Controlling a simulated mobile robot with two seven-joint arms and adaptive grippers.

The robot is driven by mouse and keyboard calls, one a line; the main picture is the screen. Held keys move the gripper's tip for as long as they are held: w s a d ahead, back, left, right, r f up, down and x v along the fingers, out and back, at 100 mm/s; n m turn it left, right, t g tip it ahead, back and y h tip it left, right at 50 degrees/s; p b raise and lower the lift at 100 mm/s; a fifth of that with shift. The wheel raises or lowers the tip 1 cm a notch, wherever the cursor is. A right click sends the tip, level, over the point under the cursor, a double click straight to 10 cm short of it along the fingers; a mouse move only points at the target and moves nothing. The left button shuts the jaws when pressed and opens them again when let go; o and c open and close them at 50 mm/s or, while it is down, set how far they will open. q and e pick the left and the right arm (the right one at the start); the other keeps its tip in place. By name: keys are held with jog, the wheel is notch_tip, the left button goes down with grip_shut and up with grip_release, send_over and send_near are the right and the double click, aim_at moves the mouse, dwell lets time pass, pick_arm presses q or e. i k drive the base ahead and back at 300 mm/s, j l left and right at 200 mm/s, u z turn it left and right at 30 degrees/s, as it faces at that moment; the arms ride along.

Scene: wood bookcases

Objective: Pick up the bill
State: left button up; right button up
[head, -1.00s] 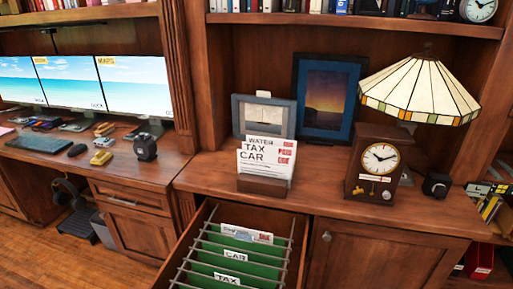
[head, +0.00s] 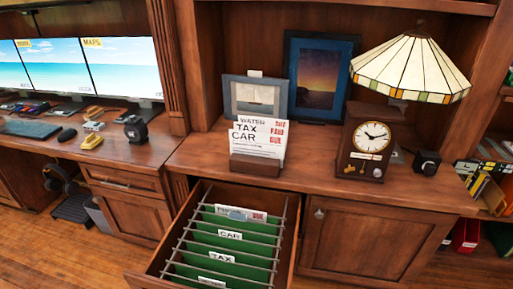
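Several bills (head: 260,138) stand upright in a wooden holder (head: 255,167) on the cabinet top. Their printed headings read WATER, TAX and CAR from back to front, with red stamps at the right side. Below the holder, an open drawer (head: 285,241) holds green hanging files (head: 243,246). Its file labels include CAR and TAX, and a further label at the bottom edge is partly cut off. A paper (head: 240,213) with a red mark shows at the back of the drawer. Neither of my grippers shows in the head view.
A wooden clock (head: 368,146), a stained-glass lamp (head: 412,62) and a small black object (head: 427,163) stand right of the holder. Two framed pictures lean behind it. Monitors (head: 125,68) and small desk items are at left. The open drawer juts over the floor.

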aim_at(254, 143)
jog(key=i+j, duration=0.1)
jog(key=j, duration=0.25)
jog(key=i+j+z, duration=0.15)
jog(key=j, duration=0.15)
jog(key=i+j, duration=0.1)
jog(key=j, duration=0.25)
jog(key=i+j+z, duration=0.15)
jog(key=j, duration=0.2)
